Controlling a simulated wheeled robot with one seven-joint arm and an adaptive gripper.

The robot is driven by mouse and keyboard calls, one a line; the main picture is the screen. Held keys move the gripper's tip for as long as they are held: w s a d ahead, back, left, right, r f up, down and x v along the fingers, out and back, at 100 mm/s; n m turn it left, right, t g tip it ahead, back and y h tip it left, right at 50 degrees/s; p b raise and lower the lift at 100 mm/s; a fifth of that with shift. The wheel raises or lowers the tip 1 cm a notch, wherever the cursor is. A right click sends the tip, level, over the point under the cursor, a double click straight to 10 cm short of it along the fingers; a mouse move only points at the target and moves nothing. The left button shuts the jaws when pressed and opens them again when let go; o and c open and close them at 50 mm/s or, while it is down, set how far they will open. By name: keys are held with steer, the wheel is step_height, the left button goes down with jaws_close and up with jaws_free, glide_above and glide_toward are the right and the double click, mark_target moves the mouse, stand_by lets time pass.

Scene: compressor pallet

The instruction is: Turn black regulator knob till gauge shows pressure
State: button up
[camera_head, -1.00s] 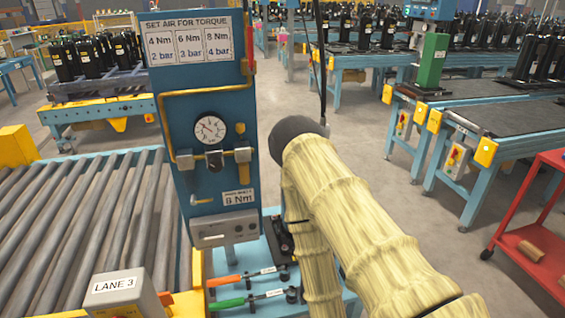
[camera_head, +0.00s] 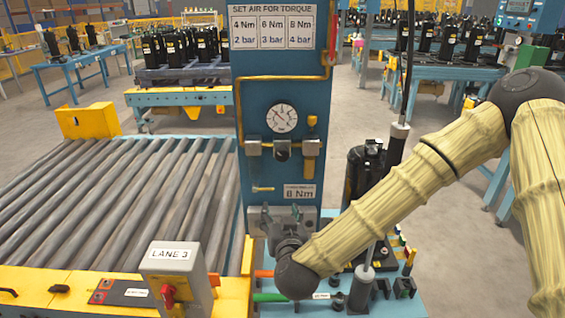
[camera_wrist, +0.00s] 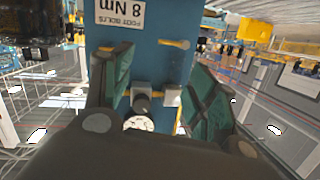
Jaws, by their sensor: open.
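The black regulator knob (camera_head: 282,149) sits on the blue panel (camera_head: 258,95), just under the round white gauge (camera_head: 282,117). The gauge needle is too small to read surely. In the wrist view the picture is upside down: the knob (camera_wrist: 140,104) shows between my fingers, with part of the gauge (camera_wrist: 139,123) below it. My gripper (camera_head: 283,228) is low in front of the panel, below the knob and apart from it. In the wrist view my gripper (camera_wrist: 158,65) has its two green-padded fingers spread wide with nothing between them.
The panel's chart (camera_head: 271,26) pairs 8 Nm with 4 bar, and a label (camera_head: 300,192) reads 8 Nm. A yellow pipe (camera_head: 240,110) runs around the gauge. A LANE 3 box (camera_head: 176,270) stands front left by the roller conveyor (camera_head: 130,190). A black compressor (camera_head: 365,175) stands right.

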mark_target(283, 156)
step_height(283, 156, up, 10)
steer(key=w+m+t+h, duration=0.1)
steer(key=w+t+h, duration=0.1)
steer(key=w, duration=0.4)
steer(key=w+p, duration=0.1)
steer(key=w, duration=0.6)
steer(key=shift+d+r+p, duration=0.15)
steer(key=shift+d+p, duration=0.15)
steer(key=c, duration=1)
steer(key=shift+c, duration=0.2)
